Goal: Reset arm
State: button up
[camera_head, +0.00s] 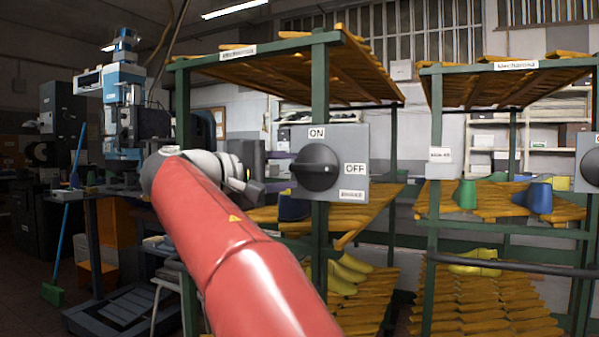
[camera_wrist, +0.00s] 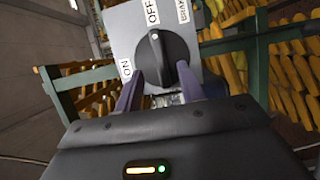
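A grey switch box (camera_head: 352,140) with ON, OFF and a smaller label is fixed to a green shelf post. Its black rotary knob (camera_head: 318,168) has a handle ridge lying about level in the head view. In the wrist view, the knob (camera_wrist: 166,58) shows a white mark at its end nearest the OFF label. Contact cannot be told.
Green-framed shelves (camera_head: 434,190) with orange slats stand behind and right of the box. They hold yellow lasts (camera_head: 346,272), a green last (camera_head: 465,194) and a blue last (camera_head: 533,198). A blue machine (camera_head: 124,85) stands at left. Some floor shows at lower left.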

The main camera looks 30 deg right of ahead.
jog(key=shift+v, duration=0.95)
jog(key=s+d+f+n+t+y, duration=0.1)
jog(key=s+f+y, duration=0.4)
jog(key=f, duration=0.5)
jog(key=s+f+n+y, duration=0.1)
jog(key=s+f+y, duration=0.35)
jog(key=f, duration=0.55)
jog(key=s+a+f+m+y, duration=0.2)
jog(key=s+a+f+y, duration=0.2)
jog(key=s+f, duration=0.3)
jog(key=s+a+f+m+y, duration=0.3)
jog(key=s+f, duration=0.4)
jog(key=f, duration=0.6)
jog(key=shift+s+a+f+y, duration=0.35)
jog(key=shift+a+y, duration=0.1)
jog(key=shift+a, duration=0.35)
